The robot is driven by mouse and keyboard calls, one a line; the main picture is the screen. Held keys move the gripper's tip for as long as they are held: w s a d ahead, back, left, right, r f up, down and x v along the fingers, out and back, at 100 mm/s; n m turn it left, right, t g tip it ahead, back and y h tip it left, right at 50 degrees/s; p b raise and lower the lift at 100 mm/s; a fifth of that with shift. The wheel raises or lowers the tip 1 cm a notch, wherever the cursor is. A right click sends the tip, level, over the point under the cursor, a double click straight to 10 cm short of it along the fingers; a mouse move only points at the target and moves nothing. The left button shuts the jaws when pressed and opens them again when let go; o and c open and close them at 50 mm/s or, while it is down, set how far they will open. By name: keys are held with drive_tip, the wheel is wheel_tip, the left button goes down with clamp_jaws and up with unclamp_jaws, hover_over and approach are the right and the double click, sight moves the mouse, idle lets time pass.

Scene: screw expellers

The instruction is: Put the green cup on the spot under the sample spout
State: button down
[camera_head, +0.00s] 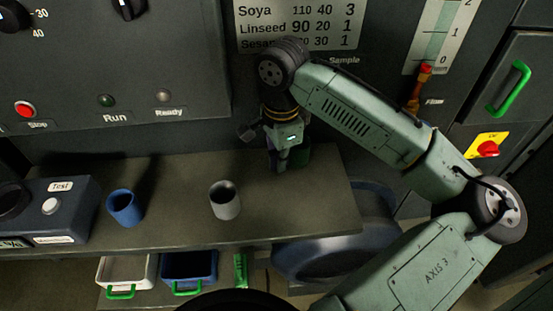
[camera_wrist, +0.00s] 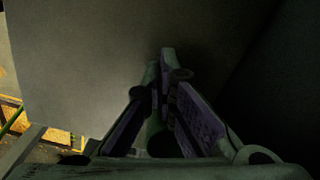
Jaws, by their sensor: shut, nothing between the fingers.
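A dark green shape (camera_head: 301,155), which looks like the green cup, stands on the shelf just behind and right of my gripper, mostly hidden by it. My gripper (camera_head: 279,166) points down close to the shelf top, near the panel. In the wrist view its fingers (camera_wrist: 166,88) come together with nothing seen held. I cannot tell whether it touches the green shape. The "Sample" label (camera_head: 344,60) is on the panel above, right of my wrist. The sample spout and the spot under it cannot be made out behind my arm.
A grey cup (camera_head: 226,206) and a blue cup (camera_head: 125,211) stand on the shelf (camera_head: 180,185) to the left. A Test box (camera_head: 62,207) is at the far left. Below are a white tray (camera_head: 126,271), a blue tray (camera_head: 188,268) and a large blue vessel (camera_head: 320,257).

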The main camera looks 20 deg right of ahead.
drive_tip(key=shift+d+r, duration=0.1)
drive_tip(key=shift+d, duration=0.3)
drive_tip(key=shift+w+r, duration=0.1)
drive_tip(key=shift+r, duration=0.15)
wheel_tip(320, 180, up, 7)
drive_tip(key=shift+a+r, duration=0.2)
drive_tip(key=shift+a, duration=0.1)
